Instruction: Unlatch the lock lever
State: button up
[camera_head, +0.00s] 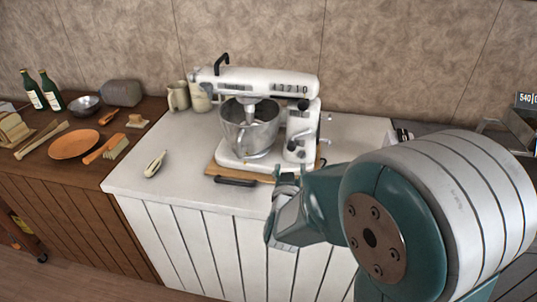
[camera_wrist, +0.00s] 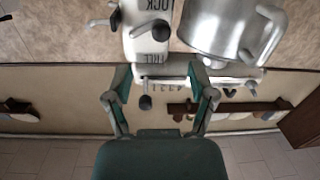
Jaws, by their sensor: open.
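A white stand mixer (camera_head: 268,83) with a steel bowl (camera_head: 250,127) stands on a wooden board on the white counter. In the wrist view the mixer's white side carries partly cut-off dark lettering, "OCK" at one end and "FREE" or similar at the other. A small silver lever (camera_wrist: 144,31) with a dark round knob lies between these labels; I cannot tell its exact setting. My gripper (camera_wrist: 160,80) is open and empty, with its fingers apart, short of the lever. In the head view my gripper (camera_head: 286,187) is in front of the mixer's lower right, partly hidden by my arm.
A drawer handle or dark bar (camera_head: 235,181) sits at the board's front. A pale tool (camera_head: 154,164) lies on the counter left of the mixer, and jugs (camera_head: 178,96) stand behind. The brown counter holds an orange plate (camera_head: 74,144) and bottles. The counter's front left is clear.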

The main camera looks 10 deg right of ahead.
aim_at(289, 149)
jog(key=w, duration=0.2)
jog(key=w+d, duration=0.1)
jog(key=shift+w+d+f+t+h, duration=0.2)
jog(key=shift+w+t+h, duration=0.1)
jog(key=shift+w+h, duration=0.1)
jog(key=w, duration=0.5)
jog(key=shift+w, duration=0.3)
jog(key=shift+w+d, duration=0.2)
jog(key=shift+d, duration=0.25)
jog(key=c, duration=0.6)
grip_shut()
jog(key=shift+a, duration=0.15)
